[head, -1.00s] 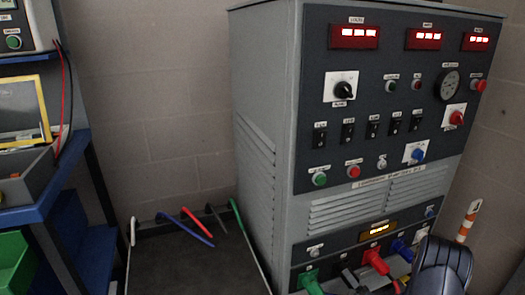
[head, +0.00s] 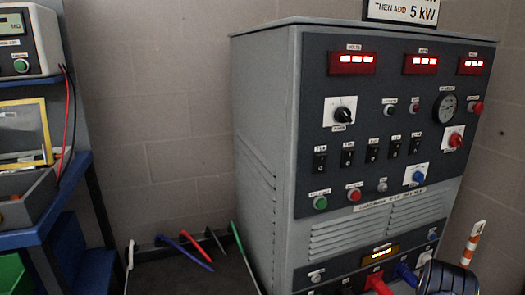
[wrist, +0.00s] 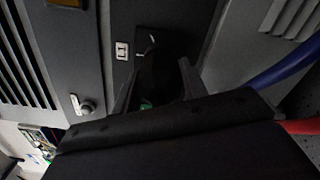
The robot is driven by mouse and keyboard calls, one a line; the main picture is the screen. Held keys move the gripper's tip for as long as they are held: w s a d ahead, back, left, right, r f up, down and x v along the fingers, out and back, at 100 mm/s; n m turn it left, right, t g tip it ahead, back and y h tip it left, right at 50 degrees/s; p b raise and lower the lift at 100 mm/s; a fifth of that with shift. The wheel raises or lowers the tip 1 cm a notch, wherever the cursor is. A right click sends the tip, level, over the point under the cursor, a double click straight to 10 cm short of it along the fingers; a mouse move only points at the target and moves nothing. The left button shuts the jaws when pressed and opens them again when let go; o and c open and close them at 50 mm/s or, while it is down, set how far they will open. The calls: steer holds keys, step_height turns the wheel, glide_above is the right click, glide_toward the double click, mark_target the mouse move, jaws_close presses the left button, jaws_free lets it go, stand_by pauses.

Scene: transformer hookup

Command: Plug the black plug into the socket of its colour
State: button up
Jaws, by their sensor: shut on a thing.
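In the wrist view my gripper (wrist: 160,64) is shut on a dark object, the black plug (wrist: 158,80), between its two fingers. The plug is in deep shadow and its tip is hard to make out. It is close to a dark panel face; I cannot tell whether it touches or enters a socket. In the head view the red plug (head: 377,282) and blue plug (head: 404,271) sit at the lower front of the grey cabinet (head: 262,150). The matching socket is not clearly visible. My dark arm part covers the lower right corner there.
Blue (wrist: 285,66) and red (wrist: 300,127) cables run right of my gripper in the wrist view. A small white switch plate (wrist: 122,50) and a round knob (wrist: 87,106) are nearby. A blue shelf (head: 45,215) stands at left in the head view.

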steer(key=m, duration=0.3)
steer(key=shift+w+a+r, duration=0.1)
steer(key=shift+w+r, duration=0.2)
steer(key=shift+w, duration=0.05)
steer(key=m, duration=0.3)
steer(key=shift+p, duration=0.35)
steer(key=shift+m, duration=0.6)
steer(key=m, duration=0.4)
steer(key=shift+p, duration=0.35)
jaws_close()
steer(key=shift+f+m, duration=0.1)
steer(key=shift+m, duration=1.1)
steer(key=o, duration=1.2)
jaws_free()
steer(key=shift+o, duration=0.2)
